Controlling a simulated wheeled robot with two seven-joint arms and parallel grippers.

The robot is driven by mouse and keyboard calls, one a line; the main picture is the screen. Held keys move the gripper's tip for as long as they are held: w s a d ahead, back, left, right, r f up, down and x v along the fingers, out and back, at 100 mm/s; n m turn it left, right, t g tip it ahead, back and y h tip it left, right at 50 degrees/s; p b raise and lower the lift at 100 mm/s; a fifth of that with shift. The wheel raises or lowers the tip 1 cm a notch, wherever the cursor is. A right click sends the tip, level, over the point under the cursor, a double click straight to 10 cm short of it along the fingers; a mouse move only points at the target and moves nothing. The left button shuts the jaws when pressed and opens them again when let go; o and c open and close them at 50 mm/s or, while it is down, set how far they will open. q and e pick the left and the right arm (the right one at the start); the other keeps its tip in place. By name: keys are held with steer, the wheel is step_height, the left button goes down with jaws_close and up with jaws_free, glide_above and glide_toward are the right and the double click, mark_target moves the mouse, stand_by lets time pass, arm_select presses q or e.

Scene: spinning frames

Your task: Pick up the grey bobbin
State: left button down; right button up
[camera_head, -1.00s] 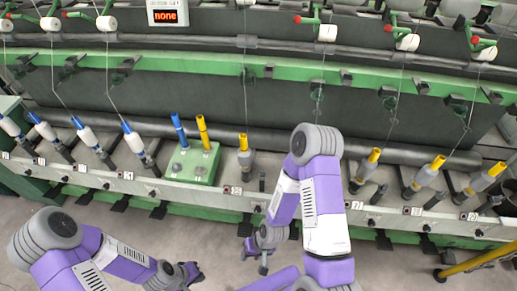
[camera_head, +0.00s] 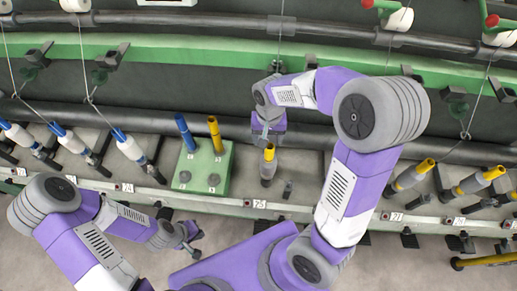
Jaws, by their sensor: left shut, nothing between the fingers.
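A grey bobbin (camera_head: 267,171) with a yellow tube top stands on the machine's rail, right of the green block. More grey bobbins on yellow tubes (camera_head: 410,178) stand farther right on the rail. My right gripper (camera_head: 267,138) is just above and behind the yellow top of the middle grey bobbin; whether it touches cannot be told. Its fingers are small and seen from above, so their opening is unclear. My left gripper (camera_head: 192,244) is shut and empty, low in front of the rail, away from the bobbins.
A green block (camera_head: 216,186) holds a blue tube (camera_head: 185,132) and a yellow tube (camera_head: 215,133). White bobbins on blue tubes (camera_head: 130,147) stand at the left, with threads rising from them. A dark bar (camera_head: 200,123) runs behind the bobbins.

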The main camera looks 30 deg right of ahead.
mark_target(270, 152)
steer(key=shift+s+d+f+b, duration=0.15)
steer(key=shift+s+f+b, duration=0.2)
steer(key=shift+s, duration=0.15)
steer(key=f, duration=0.2)
steer(key=f+b, duration=0.1)
steer(key=f, duration=0.2)
steer(key=shift+s+f+b, duration=0.3)
steer(key=shift+s+b, duration=0.05)
steer(key=shift+b, duration=0.05)
steer(key=shift+w+f, duration=0.15)
steer(key=shift+f, duration=0.2)
steer(key=shift+r, duration=0.1)
steer(key=shift+c, duration=0.2)
jaws_close()
